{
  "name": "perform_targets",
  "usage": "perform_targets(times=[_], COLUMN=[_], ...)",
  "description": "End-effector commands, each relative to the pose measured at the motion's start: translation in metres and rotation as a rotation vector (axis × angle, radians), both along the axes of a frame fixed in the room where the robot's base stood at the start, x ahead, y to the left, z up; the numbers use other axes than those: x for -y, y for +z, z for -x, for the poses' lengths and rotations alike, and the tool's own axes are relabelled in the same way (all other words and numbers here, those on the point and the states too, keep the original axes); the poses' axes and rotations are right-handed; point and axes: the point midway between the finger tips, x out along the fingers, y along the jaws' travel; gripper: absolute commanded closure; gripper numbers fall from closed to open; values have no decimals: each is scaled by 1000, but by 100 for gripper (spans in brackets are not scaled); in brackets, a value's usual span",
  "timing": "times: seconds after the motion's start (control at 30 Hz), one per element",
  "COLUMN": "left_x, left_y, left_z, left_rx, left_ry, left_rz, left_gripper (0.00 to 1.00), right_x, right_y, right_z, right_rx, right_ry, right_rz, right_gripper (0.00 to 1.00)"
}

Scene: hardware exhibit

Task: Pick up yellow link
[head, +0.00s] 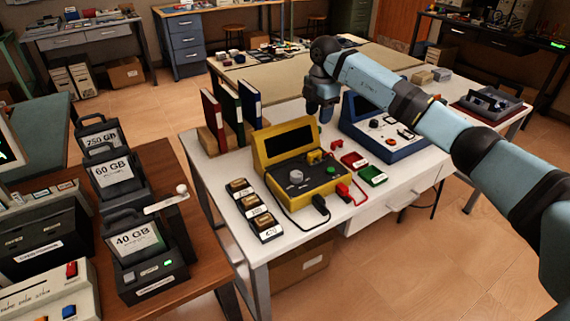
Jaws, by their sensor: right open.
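A yellow device (290,167) with a dark screen, a knob and a green button stands on the white table. A small yellow block (315,157), possibly the yellow link, sits at the upper right of its panel. My right gripper (320,118) hangs with its fingers down above and behind this block, apart from it. It is open, and nothing shows between its fingers. My left gripper is not in view.
A blue device (382,130) stands just right of my right gripper. Red (354,160) and green (373,176) blocks lie between the devices. Upright binders (231,117) stand at left, and labelled modules (254,210) line the front. A black cable runs along the front edge.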

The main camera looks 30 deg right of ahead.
Motion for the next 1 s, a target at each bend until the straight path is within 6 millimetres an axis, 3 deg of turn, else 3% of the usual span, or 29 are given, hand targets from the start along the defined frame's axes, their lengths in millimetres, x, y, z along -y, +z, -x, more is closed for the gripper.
perform_targets(times=[0.13,0.43,0.77,1.0], left_x=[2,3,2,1], left_y=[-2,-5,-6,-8], left_z=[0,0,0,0], left_rx=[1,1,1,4], left_ry=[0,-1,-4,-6], left_rz=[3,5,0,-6], left_gripper=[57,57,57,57], right_x=[11,10,8,3], right_y=[-4,-62,-86,-121], right_z=[0,0,0,1], right_rx=[-8,-7,-6,-9], right_ry=[-38,-33,-32,-31], right_rz=[38,34,32,31], right_gripper=[51,51,51,51])
